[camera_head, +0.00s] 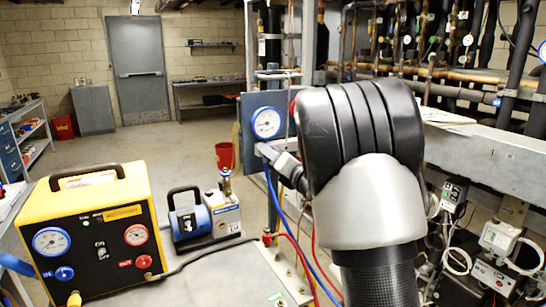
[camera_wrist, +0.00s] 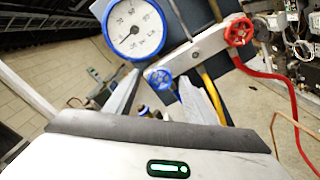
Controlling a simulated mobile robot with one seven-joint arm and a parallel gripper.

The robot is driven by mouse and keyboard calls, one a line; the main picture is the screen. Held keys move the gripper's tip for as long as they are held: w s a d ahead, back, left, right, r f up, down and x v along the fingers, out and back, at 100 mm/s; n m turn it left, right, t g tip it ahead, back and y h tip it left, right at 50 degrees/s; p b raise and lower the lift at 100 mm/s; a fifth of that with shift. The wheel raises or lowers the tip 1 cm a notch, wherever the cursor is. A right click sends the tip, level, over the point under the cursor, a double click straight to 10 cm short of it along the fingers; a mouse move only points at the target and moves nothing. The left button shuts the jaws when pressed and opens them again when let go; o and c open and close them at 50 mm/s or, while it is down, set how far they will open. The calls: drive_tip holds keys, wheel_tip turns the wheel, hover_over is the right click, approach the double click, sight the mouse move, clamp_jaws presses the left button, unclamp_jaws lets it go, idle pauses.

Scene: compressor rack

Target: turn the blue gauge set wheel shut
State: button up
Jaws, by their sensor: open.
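The gauge set's blue-rimmed gauge (camera_head: 266,123) is mounted on a blue-grey panel in the head view; it also shows large at the top of the wrist view (camera_wrist: 135,28). The small blue wheel (camera_wrist: 160,79) sits below it on a pale manifold block (camera_wrist: 195,48). My gripper (camera_wrist: 165,88) is open, with one finger on each side of the blue wheel in the picture. I cannot tell whether either finger touches it. In the head view my gripper (camera_head: 270,154) is just below the gauge, and the wheel is hidden there.
A red wheel (camera_wrist: 239,32) with a red hose sits at the manifold's right end. A blue hose (camera_head: 291,225) hangs below. A yellow recovery machine (camera_head: 90,190) and a blue pump (camera_head: 200,212) stand left on a bench. Pipework (camera_head: 440,75) fills the right.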

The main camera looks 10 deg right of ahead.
drive_tip(key=c, duration=1.1)
drive_tip(key=shift+o, duration=0.2)
drive_tip(key=shift+m+b, duration=0.4)
drive_tip(key=shift+d+m+p, duration=0.1)
drive_tip(key=shift+m+p, duration=2.25)
drive_tip(key=shift+m, duration=14.55)
